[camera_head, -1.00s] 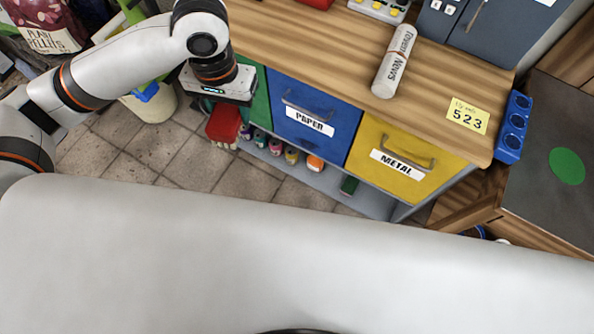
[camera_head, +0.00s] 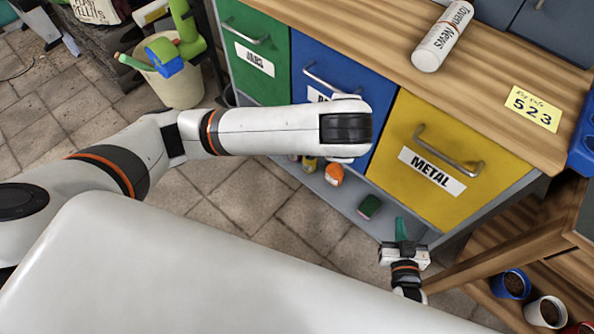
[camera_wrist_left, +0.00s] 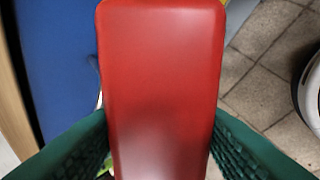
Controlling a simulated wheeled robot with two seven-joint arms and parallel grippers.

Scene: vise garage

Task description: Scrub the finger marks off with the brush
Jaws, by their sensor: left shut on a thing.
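The brush (camera_wrist_left: 160,60) has a smooth red back that fills the middle of the left wrist view. My left gripper (camera_wrist_left: 161,118) is shut on it, one green finger on each side. In the head view my left arm reaches across the front of the blue drawer (camera_head: 352,80); its gripper and the brush are hidden there. The brush's bristles are out of sight. I cannot make out any finger marks. My right gripper (camera_head: 401,232) is low in front of the cabinet, below the yellow METAL drawer (camera_head: 475,150); whether its green fingers are apart is unclear.
A green drawer (camera_head: 285,75) is left of the blue one, and all are shut. A bin (camera_head: 178,85) stands left. Small items, including a green block (camera_head: 370,206), sit on the low shelf.

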